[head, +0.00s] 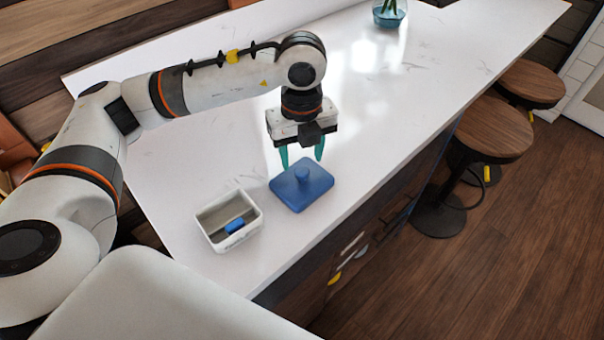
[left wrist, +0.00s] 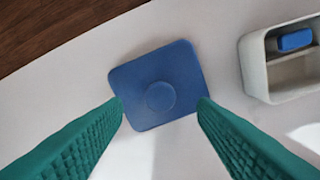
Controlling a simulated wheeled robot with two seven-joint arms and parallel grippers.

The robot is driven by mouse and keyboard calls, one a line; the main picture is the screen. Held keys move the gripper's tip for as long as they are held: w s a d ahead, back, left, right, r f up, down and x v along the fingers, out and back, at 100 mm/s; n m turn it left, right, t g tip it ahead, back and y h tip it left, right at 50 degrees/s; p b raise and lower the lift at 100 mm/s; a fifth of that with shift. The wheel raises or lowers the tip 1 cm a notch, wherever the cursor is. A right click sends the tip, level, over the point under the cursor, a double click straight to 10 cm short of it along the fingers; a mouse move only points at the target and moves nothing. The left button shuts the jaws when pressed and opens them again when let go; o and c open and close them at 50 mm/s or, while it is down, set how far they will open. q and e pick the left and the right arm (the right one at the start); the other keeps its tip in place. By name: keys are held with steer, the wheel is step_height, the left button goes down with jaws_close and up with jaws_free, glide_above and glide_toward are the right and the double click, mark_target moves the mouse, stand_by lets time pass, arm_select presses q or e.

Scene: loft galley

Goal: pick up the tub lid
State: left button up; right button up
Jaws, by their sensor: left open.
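The tub lid (head: 301,187) is a blue square lid with a round knob on top. It lies flat on the white counter, to the right of the open tub. It also shows in the left wrist view (left wrist: 160,84), knob facing the camera. My left gripper (head: 302,158) points down above the lid, its green fingers open and apart. In the left wrist view the fingers (left wrist: 160,112) reach in from both lower corners, with the lid between and beyond their tips. Nothing is between the fingers. My right gripper is not in view.
A white open tub (head: 212,236) with a blue block (head: 234,225) inside stands left of the lid. The counter (head: 370,140) is clear around the lid. A glass vase (head: 389,12) stands far off. Round wooden stools (head: 490,127) stand beside the counter.

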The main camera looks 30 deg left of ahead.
mark_target(302, 170)
arm_select(q)
step_height(302, 170, down, 3)
steer(key=shift+s+f+p, duration=0.1)
steer(key=shift+f+p, duration=0.05)
steer(key=shift+p, duration=0.5)
steer(key=shift+f, duration=0.2)
steer(key=c, duration=1)
steer(key=shift+c, duration=0.6)
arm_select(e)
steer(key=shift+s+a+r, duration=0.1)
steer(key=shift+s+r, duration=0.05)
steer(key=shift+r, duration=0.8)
arm_select(q)
steer(key=shift+r, duration=0.1)
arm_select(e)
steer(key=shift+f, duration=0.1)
